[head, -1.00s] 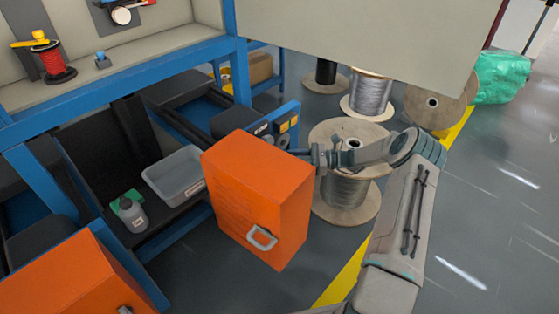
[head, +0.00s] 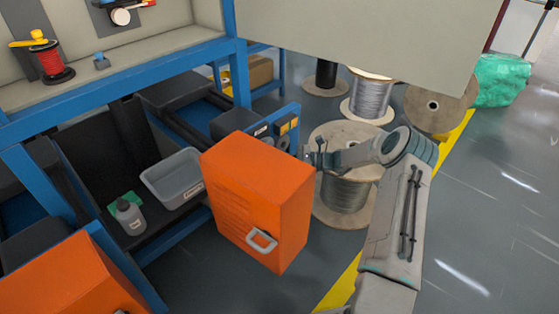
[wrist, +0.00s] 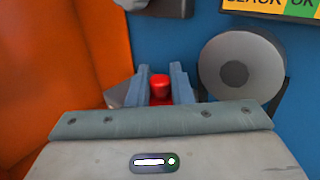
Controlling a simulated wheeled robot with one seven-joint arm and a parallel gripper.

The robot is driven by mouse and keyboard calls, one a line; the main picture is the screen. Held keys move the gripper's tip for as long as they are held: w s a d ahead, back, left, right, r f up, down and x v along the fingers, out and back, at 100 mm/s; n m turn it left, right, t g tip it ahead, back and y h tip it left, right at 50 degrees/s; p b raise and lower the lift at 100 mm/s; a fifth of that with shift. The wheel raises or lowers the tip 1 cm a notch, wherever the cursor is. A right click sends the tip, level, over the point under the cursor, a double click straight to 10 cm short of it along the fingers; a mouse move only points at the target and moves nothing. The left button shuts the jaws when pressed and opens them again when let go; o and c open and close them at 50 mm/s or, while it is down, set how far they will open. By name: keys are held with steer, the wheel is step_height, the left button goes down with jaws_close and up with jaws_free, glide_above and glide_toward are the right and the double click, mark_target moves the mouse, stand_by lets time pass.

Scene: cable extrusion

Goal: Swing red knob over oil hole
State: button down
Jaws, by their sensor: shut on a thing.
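The red knob (wrist: 160,87) shows in the wrist view between the two grey-blue fingers of my gripper (wrist: 161,72), which is shut on it. A darker red part shows just below its top. In the head view my gripper (head: 311,158) is at the right side of the orange cabinet, close to its upper edge, and the knob cannot be made out there. I cannot pick out the oil hole in either view.
The orange cabinet (head: 257,200) is close on the left of my gripper. A blue panel (wrist: 215,22) stands behind the knob, with a round grey disc (wrist: 236,72) to the right and a label (wrist: 285,8) above. A cable spool (head: 345,190) stands below my arm.

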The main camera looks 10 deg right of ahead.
steer(key=shift+r+t+p, duration=0.1)
steer(key=shift+t+p, duration=0.2)
steer(key=shift+p, duration=0.05)
steer(key=shift+s+r+m+t+p, duration=0.1)
steer(key=shift+m+t+p, duration=0.2)
steer(key=shift+m+p, duration=0.15)
steer(key=t+p, duration=0.1)
steer(key=m+t+h+p, duration=0.1)
steer(key=m+t+p, duration=0.1)
steer(key=shift+s+a+r+h, duration=0.1)
steer(key=shift+s+a+h, duration=0.15)
steer(key=shift+a+h, duration=0.1)
steer(key=m+t+h+p, duration=0.1)
steer(key=p, duration=0.1)
steer(key=a+m+t+h+p, duration=0.1)
steer(key=t+p, duration=0.1)
steer(key=shift+s+m+t, duration=0.2)
steer(key=shift+m+t, duration=0.1)
steer(key=shift+m, duration=0.05)
steer(key=m+t+h+p, duration=0.1)
steer(key=t+h+p, duration=0.1)
steer(key=p, duration=0.1)
steer(key=shift+a+f+m, duration=0.3)
steer(key=shift+a+m, duration=0.05)
steer(key=shift+m, duration=0.05)
steer(key=shift+f+h, duration=0.1)
steer(key=shift+h, duration=0.15)
steer(key=c, duration=1.3)
jaws_free()
steer(key=shift+c, duration=0.2)
